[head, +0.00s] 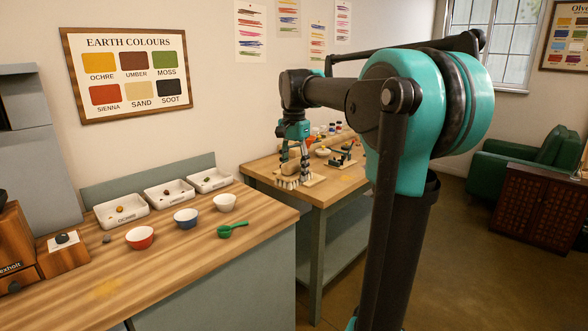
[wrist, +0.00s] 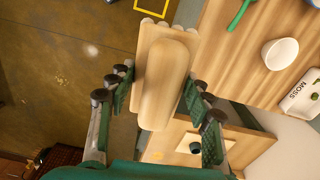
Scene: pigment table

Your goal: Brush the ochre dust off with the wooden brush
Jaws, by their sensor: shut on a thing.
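My gripper (head: 294,163) is over the near left part of the far table (head: 318,190). It is shut on the wooden brush (wrist: 165,75), whose pale wooden back lies between the finger pads in the wrist view. In the head view the brush's pale bristles (head: 287,184) point down, close to the tabletop; I cannot tell if they touch it. Another yellowish patch (head: 351,178) shows on the far table, right of the brush.
A wooden grinder (head: 18,240) stands at far left. Small jars and tools crowd the far table's back.

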